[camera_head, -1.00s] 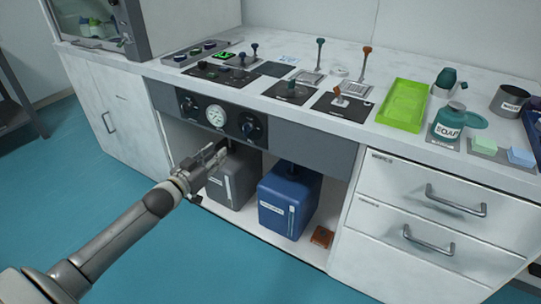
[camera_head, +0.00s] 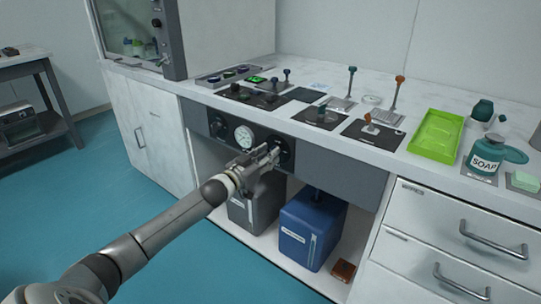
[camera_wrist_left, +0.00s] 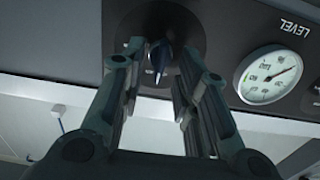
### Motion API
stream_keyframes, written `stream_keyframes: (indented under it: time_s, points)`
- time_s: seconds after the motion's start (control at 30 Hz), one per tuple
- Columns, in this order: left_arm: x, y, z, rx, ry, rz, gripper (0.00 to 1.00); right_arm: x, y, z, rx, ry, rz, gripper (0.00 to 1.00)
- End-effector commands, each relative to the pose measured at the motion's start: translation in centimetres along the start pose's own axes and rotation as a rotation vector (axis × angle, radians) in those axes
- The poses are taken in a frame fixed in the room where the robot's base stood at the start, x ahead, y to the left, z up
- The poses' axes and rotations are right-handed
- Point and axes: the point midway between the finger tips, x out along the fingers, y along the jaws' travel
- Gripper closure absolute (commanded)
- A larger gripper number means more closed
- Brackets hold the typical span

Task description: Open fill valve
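A dark panel (camera_head: 330,170) under the counter edge carries a round white gauge (camera_head: 244,136) with a dark rotary knob on each side. The left knob (camera_head: 219,126) is clear. My left gripper (camera_head: 272,151) is at the right knob (camera_head: 286,153) and partly covers it. In the left wrist view, that blue-black knob (camera_wrist_left: 160,58) sits between the two spread fingertips of my left gripper (camera_wrist_left: 158,65). I cannot tell whether a finger touches it. The gauge (camera_wrist_left: 269,75) is beside it, with an upside-down LEVEL label. No label reads as the fill valve. My right gripper is out of view.
Below the panel stand a grey canister (camera_head: 255,205) and a blue canister (camera_head: 310,228) in an open bay. Drawers with bar handles (camera_head: 492,242) are at the right. Levers, a green tray (camera_head: 437,135) and a soap bottle (camera_head: 484,157) stand on the counter (camera_head: 300,75).

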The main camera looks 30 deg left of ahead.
Motion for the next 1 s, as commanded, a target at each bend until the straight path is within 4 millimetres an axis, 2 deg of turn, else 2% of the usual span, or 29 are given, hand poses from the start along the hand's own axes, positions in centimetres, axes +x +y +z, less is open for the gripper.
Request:
stream_keyframes:
  time_s: [0.2,0.57,0.8,1.0]
  points:
    - [1.5,0.0,0.0,0.001,0.001,0.0,0.71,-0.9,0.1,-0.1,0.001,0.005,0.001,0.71]
    - [1.8,0.0,0.0,0.001,0.0,0.0,0.71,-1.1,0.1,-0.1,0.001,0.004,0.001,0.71]
    - [1.8,0.0,0.0,0.001,0.0,0.0,1.0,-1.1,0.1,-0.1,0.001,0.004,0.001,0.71]
    - [1.8,0.0,0.0,0.001,0.0,0.0,1.0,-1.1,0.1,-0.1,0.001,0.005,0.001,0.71]
